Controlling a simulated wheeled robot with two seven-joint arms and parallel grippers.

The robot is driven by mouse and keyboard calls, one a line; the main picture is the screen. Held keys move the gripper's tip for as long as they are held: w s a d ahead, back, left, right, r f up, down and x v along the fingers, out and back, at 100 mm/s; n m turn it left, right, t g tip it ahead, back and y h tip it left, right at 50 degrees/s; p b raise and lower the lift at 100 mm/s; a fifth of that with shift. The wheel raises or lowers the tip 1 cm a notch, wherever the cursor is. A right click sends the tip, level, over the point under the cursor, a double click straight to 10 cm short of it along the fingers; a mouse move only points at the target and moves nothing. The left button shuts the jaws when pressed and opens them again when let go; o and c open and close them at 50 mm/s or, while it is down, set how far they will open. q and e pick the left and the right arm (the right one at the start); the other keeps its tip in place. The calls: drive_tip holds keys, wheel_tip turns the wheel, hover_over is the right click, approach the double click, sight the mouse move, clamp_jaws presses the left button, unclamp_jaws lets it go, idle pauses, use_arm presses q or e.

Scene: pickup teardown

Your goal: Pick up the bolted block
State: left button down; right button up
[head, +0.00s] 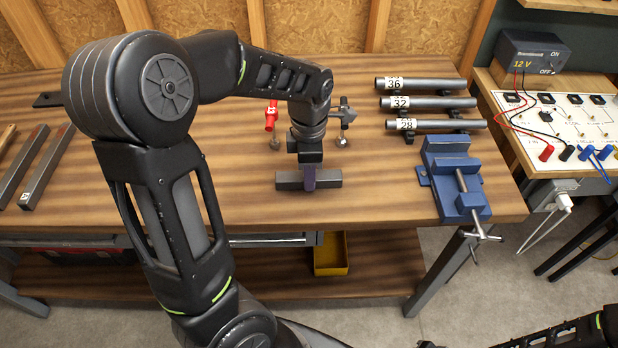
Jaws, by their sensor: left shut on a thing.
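The block (327,180), a dark grey bar, lies crosswise near the front middle of the wooden workbench.
A blue vise (455,180) sits at the bench's right end, below several labelled pipes (425,83). Grey bars (47,168) lie at left. Bare wood surrounds the block.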

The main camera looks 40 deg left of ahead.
use_arm(q)
drive_tip(key=shift+r, duration=0.1)
drive_tip(key=shift+w+r, duration=0.1)
drive_tip(key=shift+r, duration=0.3)
wheel_tip(320, 180, up, 9)
drive_tip(key=shift+r+b, duration=0.1)
drive_tip(key=shift+b, duration=0.35)
drive_tip(key=shift+a, duration=0.1)
idle(0.4)
